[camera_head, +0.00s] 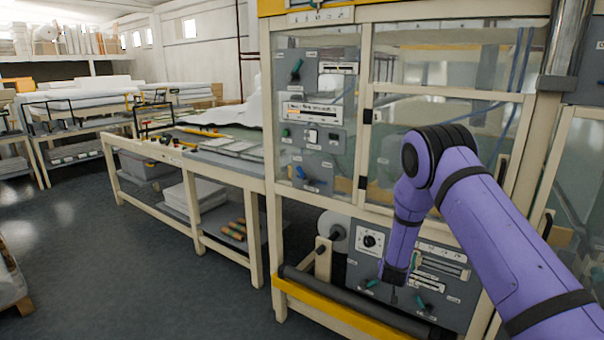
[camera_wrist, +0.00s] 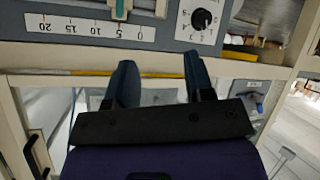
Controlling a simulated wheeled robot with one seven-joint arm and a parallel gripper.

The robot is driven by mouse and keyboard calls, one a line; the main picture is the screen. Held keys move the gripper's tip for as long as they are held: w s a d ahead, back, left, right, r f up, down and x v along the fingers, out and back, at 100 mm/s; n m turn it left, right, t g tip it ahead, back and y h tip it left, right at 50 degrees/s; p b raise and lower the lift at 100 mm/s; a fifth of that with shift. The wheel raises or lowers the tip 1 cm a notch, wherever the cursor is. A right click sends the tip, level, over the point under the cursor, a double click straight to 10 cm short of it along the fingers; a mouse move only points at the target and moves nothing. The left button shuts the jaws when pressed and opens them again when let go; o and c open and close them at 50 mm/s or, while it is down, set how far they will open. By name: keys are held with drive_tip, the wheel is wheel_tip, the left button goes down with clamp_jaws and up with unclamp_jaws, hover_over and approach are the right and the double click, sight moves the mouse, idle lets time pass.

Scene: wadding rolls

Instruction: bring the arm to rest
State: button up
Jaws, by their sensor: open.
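My purple arm reaches in from the lower right of the head view and bends down in front of the machine. My gripper (camera_wrist: 160,76) shows in the wrist view with its two dark fingers apart and nothing between them. In the head view the gripper end (camera_head: 393,294) points down before the lower control panel (camera_head: 368,242), small and partly lost against the dark panel. I cannot tell the exact gap to the panel.
The machine cabinet (camera_head: 365,117) has levers and glass panes. A roller with a yellow bar (camera_head: 330,308) crosses its foot. A workbench (camera_head: 190,158) stands to the left; clear floor (camera_head: 90,255) lies before it. The wrist view shows a scale (camera_wrist: 90,29) and a black knob (camera_wrist: 201,19).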

drive_tip(key=s+a+r+y, duration=0.1)
drive_tip(key=s+r+y, duration=0.1)
drive_tip(key=r, duration=0.8)
drive_tip(key=s+a+r+y, duration=0.1)
drive_tip(key=s+r, duration=0.1)
drive_tip(key=r, duration=0.8)
drive_tip(key=s+a+r+g+y, duration=0.1)
drive_tip(key=s+r+g+y, duration=0.1)
drive_tip(key=s+r, duration=1.15)
drive_tip(key=s+r+g, duration=0.2)
drive_tip(key=s+r, duration=0.8)
drive_tip(key=s, duration=0.5)
drive_tip(key=s+d+g, duration=0.1)
drive_tip(key=s+d, duration=0.1)
drive_tip(key=s, duration=1.7)
drive_tip(key=shift+r+n+g+h, duration=0.3)
drive_tip(key=shift+r, duration=0.1)
